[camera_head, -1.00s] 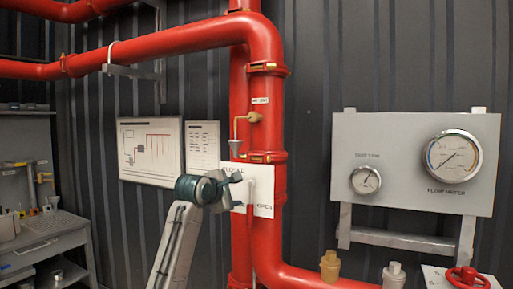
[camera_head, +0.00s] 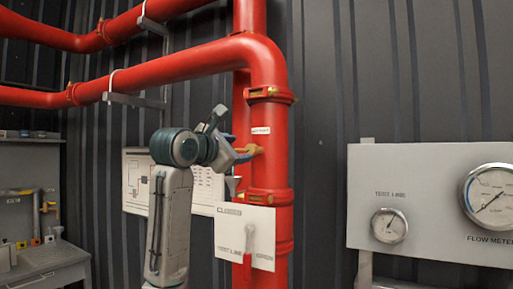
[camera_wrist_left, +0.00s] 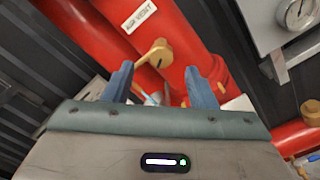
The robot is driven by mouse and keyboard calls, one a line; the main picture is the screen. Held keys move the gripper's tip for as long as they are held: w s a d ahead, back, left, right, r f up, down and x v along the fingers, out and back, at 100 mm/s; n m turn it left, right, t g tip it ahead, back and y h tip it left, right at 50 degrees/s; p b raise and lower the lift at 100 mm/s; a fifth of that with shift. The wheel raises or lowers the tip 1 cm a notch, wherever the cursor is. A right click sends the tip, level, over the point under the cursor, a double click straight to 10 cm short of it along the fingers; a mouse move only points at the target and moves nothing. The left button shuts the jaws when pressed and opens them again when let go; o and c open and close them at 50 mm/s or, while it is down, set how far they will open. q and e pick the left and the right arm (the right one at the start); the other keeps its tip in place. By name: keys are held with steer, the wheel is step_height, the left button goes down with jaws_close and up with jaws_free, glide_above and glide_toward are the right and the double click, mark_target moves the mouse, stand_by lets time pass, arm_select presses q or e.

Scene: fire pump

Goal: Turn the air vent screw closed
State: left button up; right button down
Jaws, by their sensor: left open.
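The brass air vent screw (camera_head: 254,149) sticks out of the left side of the red vertical pipe (camera_head: 276,165), below a white label. In the left wrist view the screw (camera_wrist_left: 155,52) lies just ahead of the gap between the two blue fingers, and the label (camera_wrist_left: 138,16) reads AIR VENT. My left gripper (camera_head: 232,137) is open and empty at the screw's height, left of the pipe. My right gripper is not in view.
Below the vent is a white test line plate (camera_head: 262,262) marked CLOSED and OPEN, with a lever. A gauge panel (camera_head: 432,240) stands at right. Wall posters (camera_head: 135,172) hang behind my arm. Red pipes cross the upper left.

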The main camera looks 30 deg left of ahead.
mark_target(250, 148)
arm_select(q)
steer(key=w, duration=0.2)
steer(key=w+p, duration=0.2)
steer(key=w, duration=0.1)
steer(key=shift+w+d, duration=0.3)
steer(key=w+p, duration=0.1)
steer(key=w, duration=0.2)
steer(key=shift+w+d, duration=0.1)
steer(key=shift+w+f, duration=0.1)
steer(key=c, duration=0.7)
steer(key=shift+c, duration=1.4)
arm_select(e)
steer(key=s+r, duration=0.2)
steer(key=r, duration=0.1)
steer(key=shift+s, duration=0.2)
